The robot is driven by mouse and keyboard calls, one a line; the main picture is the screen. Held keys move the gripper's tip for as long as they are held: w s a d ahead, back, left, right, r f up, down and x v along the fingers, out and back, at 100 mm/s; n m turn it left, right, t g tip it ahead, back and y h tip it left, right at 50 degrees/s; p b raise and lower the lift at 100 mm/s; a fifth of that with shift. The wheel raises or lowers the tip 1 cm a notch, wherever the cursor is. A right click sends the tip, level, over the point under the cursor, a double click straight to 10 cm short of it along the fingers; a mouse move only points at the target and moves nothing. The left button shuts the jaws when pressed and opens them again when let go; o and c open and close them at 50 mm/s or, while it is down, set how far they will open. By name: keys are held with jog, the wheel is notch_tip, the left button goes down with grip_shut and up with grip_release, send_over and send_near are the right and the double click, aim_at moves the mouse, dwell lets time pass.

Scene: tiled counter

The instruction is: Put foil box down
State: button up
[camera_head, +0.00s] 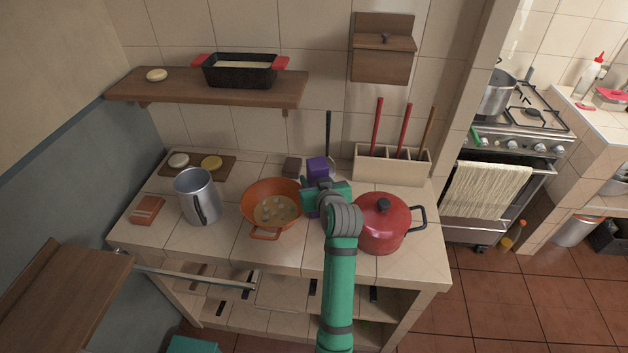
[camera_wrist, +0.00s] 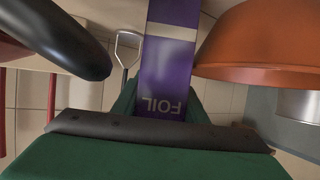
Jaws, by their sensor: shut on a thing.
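The foil box (camera_head: 318,169) is purple and stands upright at the middle of the tiled counter. In the wrist view the foil box (camera_wrist: 166,75) shows its FOIL lettering upside down. My arm hides part of the box in the head view. I cannot tell whether its base touches the counter (camera_head: 290,258).
A metal pitcher (camera_head: 197,197) stands further left.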

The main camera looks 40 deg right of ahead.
jog(key=shift+f, duration=0.15)
jog(key=o, duration=1.2)
